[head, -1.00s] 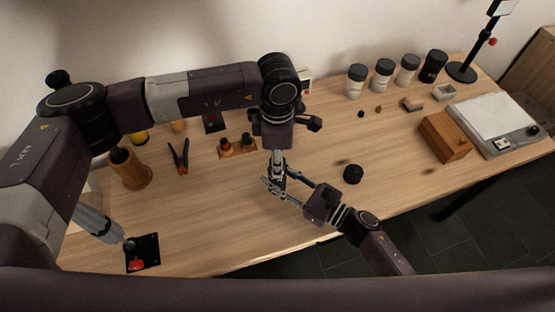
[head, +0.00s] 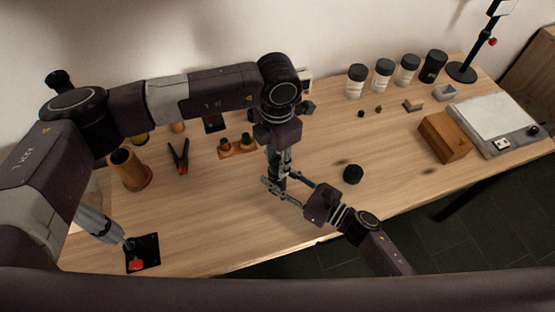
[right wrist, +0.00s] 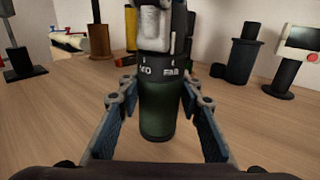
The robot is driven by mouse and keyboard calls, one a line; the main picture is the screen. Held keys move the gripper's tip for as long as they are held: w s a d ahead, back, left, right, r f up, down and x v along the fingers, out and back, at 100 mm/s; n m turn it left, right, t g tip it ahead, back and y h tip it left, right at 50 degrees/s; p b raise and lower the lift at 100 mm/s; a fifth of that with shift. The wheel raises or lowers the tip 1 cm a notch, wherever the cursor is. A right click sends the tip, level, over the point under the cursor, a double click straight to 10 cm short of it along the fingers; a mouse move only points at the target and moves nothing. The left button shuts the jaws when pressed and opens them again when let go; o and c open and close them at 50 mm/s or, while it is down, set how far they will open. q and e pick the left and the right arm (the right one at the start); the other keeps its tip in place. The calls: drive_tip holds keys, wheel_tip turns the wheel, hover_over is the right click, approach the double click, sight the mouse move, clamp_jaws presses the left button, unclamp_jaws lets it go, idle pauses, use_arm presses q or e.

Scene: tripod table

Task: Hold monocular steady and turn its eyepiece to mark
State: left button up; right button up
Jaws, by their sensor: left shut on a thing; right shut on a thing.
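The monocular (right wrist: 157,110) stands upright in the right wrist view, with a dark green lower body and a black ring above it that carries white lettering, including "FAR", and small white marks. My right gripper (right wrist: 157,92) is shut on the body, one finger on each side. My left gripper (right wrist: 160,28) comes from above and is shut on the upper part, covering most of the eyepiece. In the head view, my left gripper (head: 280,163) points down just above my right gripper (head: 276,181), and the monocular is mostly hidden between them.
A black round cap (head: 352,173) lies right of the grippers. An orange-tipped clamp (head: 180,156), a wooden holder (head: 238,149) and a wooden cup (head: 130,170) are left. A wooden box (head: 445,137) and several jars (head: 382,75) are farther right. The front middle of the table is clear.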

sight(278, 160)
use_arm(q)
drive_tip(key=shift+w, duration=0.1)
idle(0.3)
drive_tip(key=o, duration=1.2)
drive_tip(key=shift+r, duration=0.1)
wheel_tip(278, 160, up, 12)
drive_tip(key=shift+f, duration=0.1)
use_arm(e)
drive_tip(key=o, duration=1.4)
drive_tip(key=shift+o, duration=0.2)
